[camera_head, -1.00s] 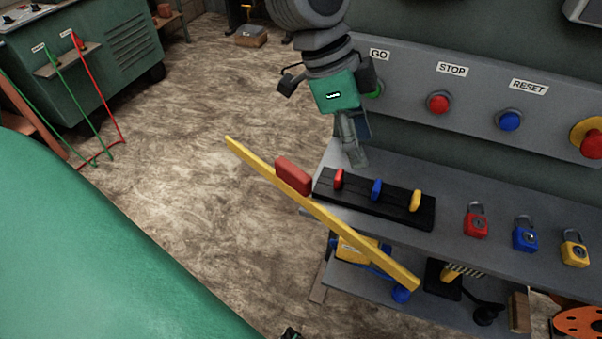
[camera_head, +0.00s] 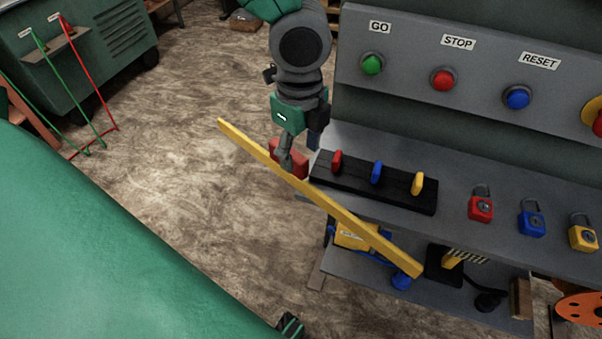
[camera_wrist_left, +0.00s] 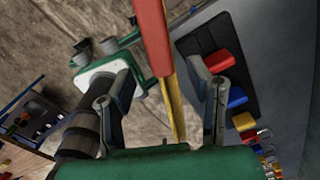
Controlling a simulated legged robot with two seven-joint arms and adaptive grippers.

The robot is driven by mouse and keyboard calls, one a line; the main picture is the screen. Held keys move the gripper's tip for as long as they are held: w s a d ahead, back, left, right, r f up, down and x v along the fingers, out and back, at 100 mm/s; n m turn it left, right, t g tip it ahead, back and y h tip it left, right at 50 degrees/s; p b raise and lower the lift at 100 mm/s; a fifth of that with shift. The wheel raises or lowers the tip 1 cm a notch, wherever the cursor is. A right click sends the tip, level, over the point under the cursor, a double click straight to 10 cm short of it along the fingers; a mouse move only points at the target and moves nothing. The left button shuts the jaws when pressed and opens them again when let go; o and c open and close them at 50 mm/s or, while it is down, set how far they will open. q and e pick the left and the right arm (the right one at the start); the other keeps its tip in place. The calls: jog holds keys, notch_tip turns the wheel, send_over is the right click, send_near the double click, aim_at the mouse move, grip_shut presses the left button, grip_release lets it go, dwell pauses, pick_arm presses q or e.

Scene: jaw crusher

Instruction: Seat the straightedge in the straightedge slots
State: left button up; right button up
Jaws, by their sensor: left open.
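The straightedge (camera_head: 345,222) is a long yellow bar with a red block handle (camera_head: 296,153). It is tilted in the head view, running from upper left to lower right in front of the shelf. What supports it is hidden. My left gripper (camera_head: 284,158) is open at the red handle, fingers pointing down. In the left wrist view the red handle (camera_wrist_left: 154,35) and yellow bar (camera_wrist_left: 175,108) lie between its spread fingers (camera_wrist_left: 162,78); contact cannot be told. I cannot pick out the straightedge slots for certain. My right gripper is not clearly visible.
A black block (camera_head: 395,193) with red, blue and yellow tabs sits on the grey shelf (camera_head: 450,215), beside several padlocks (camera_head: 481,208). The button panel (camera_head: 410,65) stands behind. A lower shelf (camera_head: 450,304) holds other items. Open floor (camera_head: 170,160) lies left.

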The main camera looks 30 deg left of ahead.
aim_at(300, 169)
pick_arm(q)
notch_tip(300, 169, down, 5)
jog(key=shift+w+a+f+b, duration=0.1)
jog(key=shift+w+f+b, duration=0.1)
jog(key=shift+b, duration=1)
jog(key=shift+r, duration=0.15)
grip_shut()
